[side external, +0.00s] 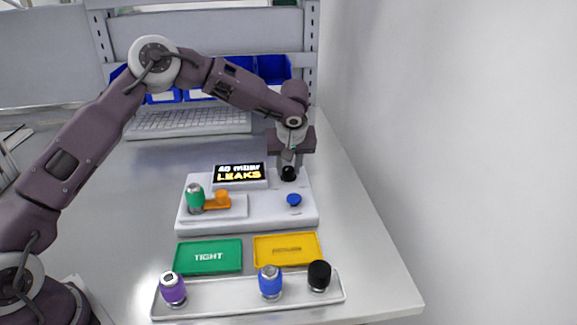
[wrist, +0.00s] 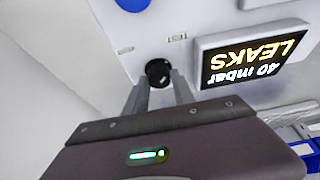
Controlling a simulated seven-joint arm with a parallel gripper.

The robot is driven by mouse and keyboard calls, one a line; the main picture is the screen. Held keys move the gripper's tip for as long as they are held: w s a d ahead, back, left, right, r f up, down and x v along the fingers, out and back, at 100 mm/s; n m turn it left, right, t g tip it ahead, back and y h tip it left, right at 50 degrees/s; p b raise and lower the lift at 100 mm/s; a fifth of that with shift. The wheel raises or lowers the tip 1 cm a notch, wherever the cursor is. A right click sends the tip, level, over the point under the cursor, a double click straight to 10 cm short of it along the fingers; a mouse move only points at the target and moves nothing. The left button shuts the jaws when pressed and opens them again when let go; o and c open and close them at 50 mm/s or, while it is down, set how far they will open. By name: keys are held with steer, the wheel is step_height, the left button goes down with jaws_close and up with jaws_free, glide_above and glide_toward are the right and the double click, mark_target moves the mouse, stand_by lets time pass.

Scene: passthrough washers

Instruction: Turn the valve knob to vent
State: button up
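The black valve knob (side external: 288,173) stands at the back right of the white fixture, right of the display. In the wrist view the knob (wrist: 158,70) has a small light mark on top. Two small labels sit by it: one (wrist: 177,37) seems to read TEST, and the other (wrist: 125,50) is too small to read. My gripper (side external: 288,165) points down over the knob. In the wrist view its fingertips (wrist: 160,88) are apart at the knob's two sides; whether they touch it is unclear. The display (side external: 240,173) reads 40 mbar LEAKS.
The white fixture (side external: 250,222) also carries a green-topped part (side external: 195,197), an orange clamp (side external: 218,200) and a blue button (side external: 294,199). In front are a green TIGHT tray (side external: 208,257), a yellow tray (side external: 287,236) and a rack (side external: 220,303) with purple, blue and black parts.

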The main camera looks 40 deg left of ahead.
jaws_close()
steer(key=shift+n, duration=0.3)
steer(key=n+g, duration=0.1)
steer(key=n, duration=0.2)
steer(key=shift+w+d+n+y, duration=0.1)
steer(key=shift+n+y, duration=0.2)
steer(key=shift+y, duration=0.1)
steer(key=shift+w+n+g, duration=0.1)
steer(key=shift+n+g, duration=1)
steer(key=shift+n, duration=1.2)
steer(key=o, duration=0.9)
jaws_free()
steer(key=shift+y, duration=0.3)
